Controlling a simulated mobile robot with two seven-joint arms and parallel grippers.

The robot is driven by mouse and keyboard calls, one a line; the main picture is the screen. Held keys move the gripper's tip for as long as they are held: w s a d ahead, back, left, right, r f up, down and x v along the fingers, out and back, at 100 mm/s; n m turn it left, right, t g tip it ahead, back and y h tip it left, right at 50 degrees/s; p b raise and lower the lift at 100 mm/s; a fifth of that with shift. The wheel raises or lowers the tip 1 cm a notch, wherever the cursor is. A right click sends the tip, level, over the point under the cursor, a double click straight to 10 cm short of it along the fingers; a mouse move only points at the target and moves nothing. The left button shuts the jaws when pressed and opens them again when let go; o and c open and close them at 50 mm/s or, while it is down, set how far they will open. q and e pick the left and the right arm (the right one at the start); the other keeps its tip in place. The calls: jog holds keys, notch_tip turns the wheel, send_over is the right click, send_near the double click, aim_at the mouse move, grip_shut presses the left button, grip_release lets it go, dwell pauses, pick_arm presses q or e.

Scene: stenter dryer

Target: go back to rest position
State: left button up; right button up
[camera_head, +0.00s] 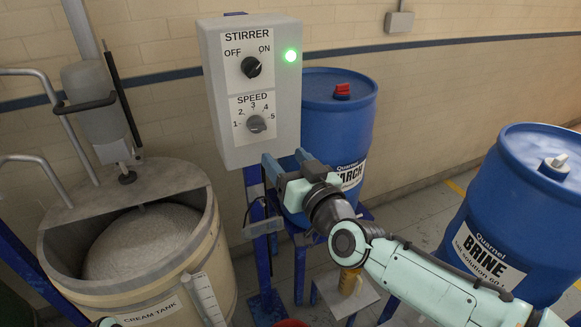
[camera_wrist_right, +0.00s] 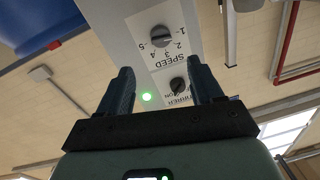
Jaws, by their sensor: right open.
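My right gripper (camera_head: 285,160) is open and empty, in front of the lower right part of the grey stirrer control box (camera_head: 222,95). In the right wrist view the open fingers (camera_wrist_right: 159,75) point towards the box, which appears upside down, with nothing between the fingertips. The box carries a STIRRER knob (camera_head: 251,67), turned towards ON, and a SPEED knob (camera_head: 256,124) whose exact setting I cannot tell. The green lamp (camera_head: 290,55) is lit. My left gripper is not visible; only a small pale sliver, possibly my left arm, shows at the bottom edge.
The cream tank (camera_head: 210,225) with its stirrer motor (camera_head: 100,105) stands at the left. A blue starch drum (camera_head: 345,115) is behind my right gripper, on a blue stand (camera_head: 300,265). A blue brine drum (camera_head: 520,200) stands right of my right arm. Floor shows between the drums.

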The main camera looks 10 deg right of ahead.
jog(key=shift+s+d, duration=0.2)
jog(key=shift+s, duration=0.3)
notch_tip(320, 180, down, 25)
jog(key=w+d+m+g+h, duration=0.1)
jog(key=w+g+h, duration=0.15)
jog(key=g, duration=0.25)
jog(key=s+d+f+m+g+h, duration=0.1)
jog(key=s+d+f+g, duration=0.15)
jog(key=f, duration=0.65)
jog(key=s+d+f+g, duration=0.1)
jog(key=s+f, duration=0.2)
jog(key=f, duration=0.6)
jog(key=s+d+f+m+g, duration=0.25)
jog(key=s+f+g, duration=0.25)
jog(key=s+f, duration=0.8)
jog(key=s+f+m+g, duration=0.1)
jog(key=s+f, duration=0.3)
jog(key=s, duration=0.4)
jog(key=s+f+m+g, duration=0.1)
jog(key=s+f+g, duration=0.2)
jog(key=s, duration=0.6)
jog(key=shift+s+f+p, duration=0.2)
jog(key=shift+f+p, duration=0.25)
jog(key=shift+f, duration=0.35)
